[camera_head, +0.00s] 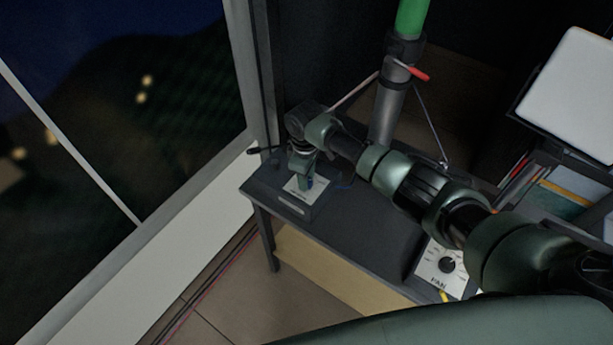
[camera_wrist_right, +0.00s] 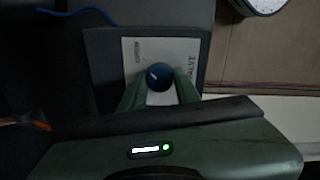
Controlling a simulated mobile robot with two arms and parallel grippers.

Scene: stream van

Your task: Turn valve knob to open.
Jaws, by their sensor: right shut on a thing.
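The valve knob (camera_wrist_right: 158,77) is a small round dark-blue knob on a white plate (camera_wrist_right: 186,52) lettered "VALVE", set on a dark box. In the right wrist view the two green fingers of my right gripper (camera_wrist_right: 160,88) stand on either side of the knob, shut on it. In the head view my right arm reaches in from the right, and the right gripper (camera_head: 304,178) points down at the valve box (camera_head: 291,208) on the dark table. There the knob is mostly hidden by the gripper. My left gripper is not in view.
The dark table (camera_head: 345,240) holds the valve box near its left end. A grey post with a green top (camera_head: 411,18) stands behind. A window (camera_head: 110,120) is at left, shelves (camera_head: 560,185) at right.

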